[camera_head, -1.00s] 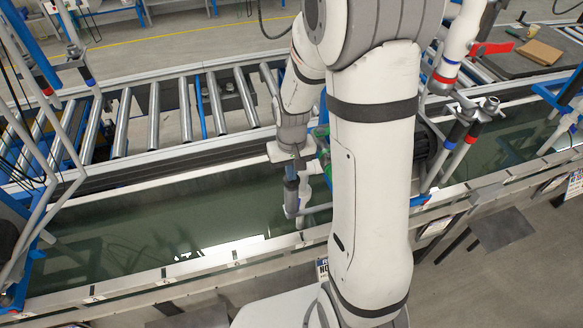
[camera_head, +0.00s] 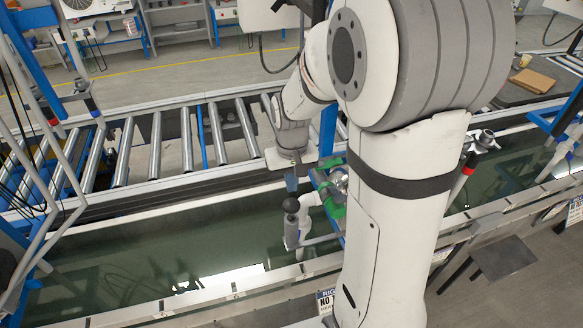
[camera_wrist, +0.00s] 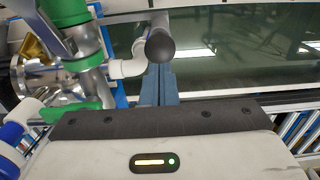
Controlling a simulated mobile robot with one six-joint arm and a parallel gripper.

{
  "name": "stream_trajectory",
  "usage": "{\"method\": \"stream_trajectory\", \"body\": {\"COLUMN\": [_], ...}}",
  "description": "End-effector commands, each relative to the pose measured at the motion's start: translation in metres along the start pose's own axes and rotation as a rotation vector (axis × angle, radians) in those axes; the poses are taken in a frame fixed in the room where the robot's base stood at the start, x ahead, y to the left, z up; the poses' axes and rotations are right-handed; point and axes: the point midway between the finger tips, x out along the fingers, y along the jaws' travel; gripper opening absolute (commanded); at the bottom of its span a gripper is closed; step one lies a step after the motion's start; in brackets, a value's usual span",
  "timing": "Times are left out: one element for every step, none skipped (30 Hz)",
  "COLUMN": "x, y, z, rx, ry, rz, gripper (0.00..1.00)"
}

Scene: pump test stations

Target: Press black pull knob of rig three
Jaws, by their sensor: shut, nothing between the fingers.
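The black knob (camera_head: 291,205) has a rounded dark head and stands on a white pipe fitting beside the green-and-metal pump parts (camera_head: 330,190). It also shows in the wrist view as a black ball (camera_wrist: 160,45), just beyond my fingertips. My gripper (camera_wrist: 161,72) has blue fingers that are shut and empty, pointing toward the knob. In the head view my gripper (camera_head: 292,184) is just behind and above the knob. I cannot tell whether the fingertips touch it.
A green-tinted water trough (camera_head: 130,235) runs beneath the rig. A roller conveyor (camera_head: 150,130) lies behind it. Green pipe clamps (camera_wrist: 85,60) and a white elbow pipe (camera_wrist: 127,66) sit close to the left of my fingers. A partly hidden sign (camera_head: 327,300) hangs in front.

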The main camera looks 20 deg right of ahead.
Motion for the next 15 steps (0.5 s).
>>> {"method": "stream_trajectory", "body": {"x": [-0.010,-0.015,-0.022,-0.026,-0.030,-0.035,-0.038,-0.041,-0.043,-0.045,-0.046,-0.047,-0.047,-0.048,-0.048], "y": [0.000,0.000,0.000,0.000,0.000,0.000,0.000,0.000,0.000,0.000,0.000,0.000,0.000,0.000,0.000], "z": [-0.002,-0.002,-0.001,-0.001,-0.002,-0.001,-0.001,-0.001,-0.001,-0.001,-0.001,-0.001,-0.001,-0.001,-0.001], "rx": [0.000,0.000,0.000,0.000,0.000,0.000,0.000,0.000,0.000,0.000,0.000,0.000,0.000,0.000,0.000], "ry": [0.007,0.006,0.007,0.005,0.006,0.004,0.005,0.004,0.003,0.003,0.003,0.003,0.002,0.002,0.002], "rz": [0.000,0.000,0.000,0.000,0.000,0.000,0.000,0.000,0.000,0.000,0.000,0.000,0.000,0.000,0.000], "gripper": [0.00,0.00,0.00,0.00,0.00,0.00,0.00,0.00,0.00,0.00,0.00,0.00,0.00,0.00,0.00]}}
